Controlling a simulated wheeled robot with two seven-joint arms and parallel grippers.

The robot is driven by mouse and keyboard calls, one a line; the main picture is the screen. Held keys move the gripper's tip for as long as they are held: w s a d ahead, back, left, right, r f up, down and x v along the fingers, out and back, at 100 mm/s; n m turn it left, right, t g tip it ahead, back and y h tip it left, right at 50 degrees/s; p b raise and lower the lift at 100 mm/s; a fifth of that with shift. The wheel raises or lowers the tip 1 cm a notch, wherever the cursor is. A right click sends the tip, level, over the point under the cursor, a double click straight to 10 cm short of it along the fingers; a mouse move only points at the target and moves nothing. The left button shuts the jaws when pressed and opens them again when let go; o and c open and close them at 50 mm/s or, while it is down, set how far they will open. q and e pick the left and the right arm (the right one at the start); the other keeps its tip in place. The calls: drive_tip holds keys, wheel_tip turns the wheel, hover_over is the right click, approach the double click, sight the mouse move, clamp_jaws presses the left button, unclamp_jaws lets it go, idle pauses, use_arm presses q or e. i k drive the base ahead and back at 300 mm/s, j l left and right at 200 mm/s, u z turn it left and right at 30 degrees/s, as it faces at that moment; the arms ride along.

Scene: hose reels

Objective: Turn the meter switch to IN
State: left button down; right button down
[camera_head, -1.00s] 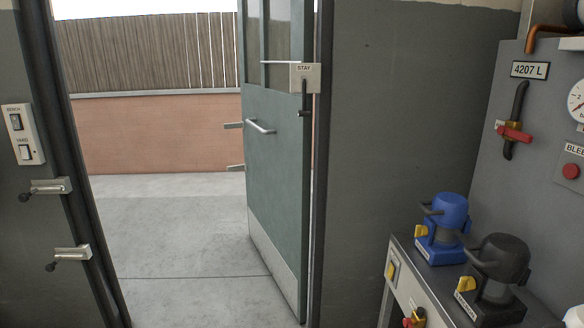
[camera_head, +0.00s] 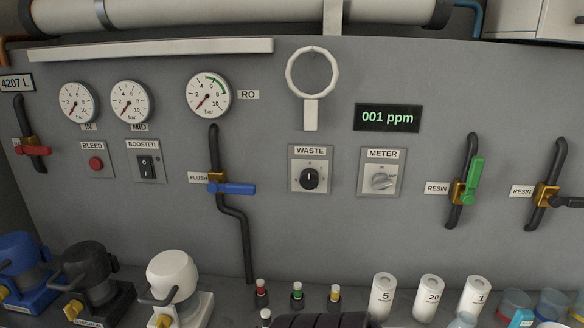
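Neither of my grippers is in view.
The black WASTE knob (camera_head: 310,179) is just left of the meter switch. A green-handled RESIN valve (camera_head: 474,181) is to its right, a blue-handled FLUSH valve (camera_head: 232,188) farther left. White cylinders (camera_head: 430,298) and small bottles stand below. The panel front around the switch is clear.

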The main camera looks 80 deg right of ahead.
sight(381, 181)
drive_tip(key=z, duration=3)
